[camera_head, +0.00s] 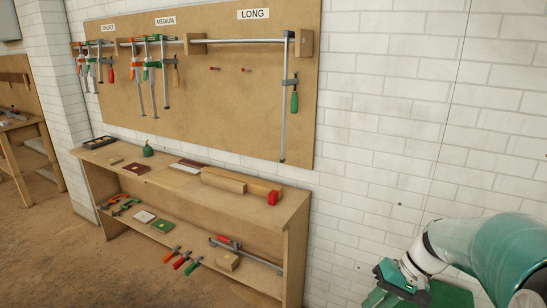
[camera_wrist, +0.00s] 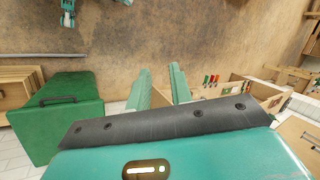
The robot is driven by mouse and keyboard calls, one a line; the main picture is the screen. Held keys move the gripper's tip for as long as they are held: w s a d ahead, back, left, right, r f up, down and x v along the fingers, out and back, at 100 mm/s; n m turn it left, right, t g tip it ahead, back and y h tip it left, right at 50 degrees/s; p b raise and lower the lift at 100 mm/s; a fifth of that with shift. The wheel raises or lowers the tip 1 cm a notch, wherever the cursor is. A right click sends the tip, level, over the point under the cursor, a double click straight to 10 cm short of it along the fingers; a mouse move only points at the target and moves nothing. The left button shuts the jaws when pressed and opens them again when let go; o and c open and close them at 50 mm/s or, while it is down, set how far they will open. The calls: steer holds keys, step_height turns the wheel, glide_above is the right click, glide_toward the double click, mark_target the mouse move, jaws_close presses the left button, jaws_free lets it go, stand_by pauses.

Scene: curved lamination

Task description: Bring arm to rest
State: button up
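My teal and white arm comes in from the right edge in the head view, bent down at the lower right. My gripper (camera_head: 388,288) is in front of the white brick wall, right of the workbench, partly cut off by the frame's lower edge. In the wrist view, the two teal fingers of my gripper (camera_wrist: 160,72) stand apart with bare brown floor showing between them. Nothing is held.
A wooden workbench (camera_head: 293,232) holds wood blocks, with clamps on its lower shelf. A clamp board (camera_head: 225,105) hangs above, labelled SHORT, MEDIUM and LONG. A green case (camera_wrist: 55,128) is left of my gripper in the wrist view. Open floor lies beyond.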

steer(key=s+a+r+t+h, duration=0.2)
steer(key=s+a+r+h, duration=0.1)
steer(key=s, duration=0.3)
steer(key=s+a+r+n+t+h, duration=0.1)
steer(key=s+a+r+t+h, duration=0.2)
steer(key=s+r, duration=0.3)
steer(key=shift+s+a+r+t, duration=0.2)
steer(key=shift+s+a+t, duration=0.1)
steer(key=shift+s+a, duration=0.4)
